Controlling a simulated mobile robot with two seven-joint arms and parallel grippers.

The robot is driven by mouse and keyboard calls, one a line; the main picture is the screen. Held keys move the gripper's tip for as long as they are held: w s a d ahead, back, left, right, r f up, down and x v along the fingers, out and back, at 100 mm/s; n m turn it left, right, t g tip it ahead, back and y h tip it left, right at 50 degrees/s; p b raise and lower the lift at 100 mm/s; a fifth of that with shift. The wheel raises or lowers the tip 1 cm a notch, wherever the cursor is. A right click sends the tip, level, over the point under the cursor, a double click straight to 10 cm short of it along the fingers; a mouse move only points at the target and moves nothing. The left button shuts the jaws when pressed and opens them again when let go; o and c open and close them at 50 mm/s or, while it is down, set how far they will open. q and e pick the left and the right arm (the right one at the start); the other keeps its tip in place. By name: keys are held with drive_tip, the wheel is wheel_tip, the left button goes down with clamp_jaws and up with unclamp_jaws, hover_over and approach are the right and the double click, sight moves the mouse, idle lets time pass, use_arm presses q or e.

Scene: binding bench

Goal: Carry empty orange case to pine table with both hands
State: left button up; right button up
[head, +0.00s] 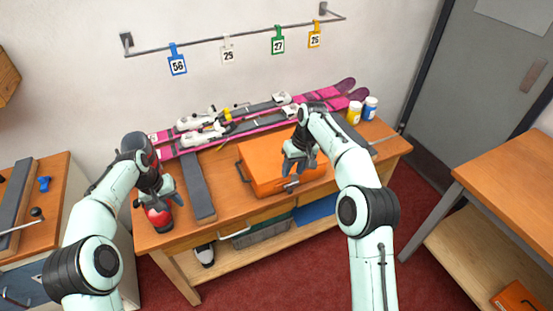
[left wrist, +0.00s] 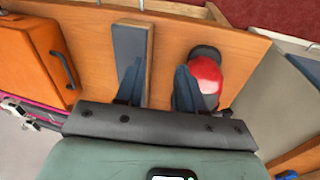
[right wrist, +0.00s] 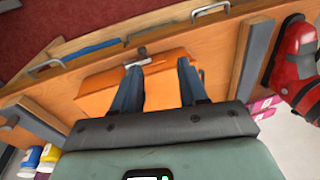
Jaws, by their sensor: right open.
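The orange case (head: 262,172) lies on the wooden bench (head: 226,228), lid down, so I cannot see inside. It has dark handles at its ends; one shows on the case in the left wrist view (left wrist: 35,65). My right gripper (head: 299,166) is open above the case; in the right wrist view its fingers are apart over the case (right wrist: 95,97). My left gripper (head: 166,188) is open and empty, left of the case, between a grey-topped block (head: 196,185) and a red-and-black object (head: 158,218). A wooden table (head: 515,165) stands at the right; I cannot confirm it is pine.
Pink skis (head: 270,117) with bindings lie along the bench's back. Yellow (head: 354,113) and blue (head: 371,107) jars stand at its far right end. A rail with numbered tags (head: 177,65) hangs above. The right table's top looks clear; red carpet (head: 418,228) lies between.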

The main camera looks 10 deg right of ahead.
drive_tip(key=r, duration=0.3)
drive_tip(key=shift+s+d+r, duration=0.1)
drive_tip(key=shift+d+r, duration=0.15)
drive_tip(key=shift+d, duration=0.15)
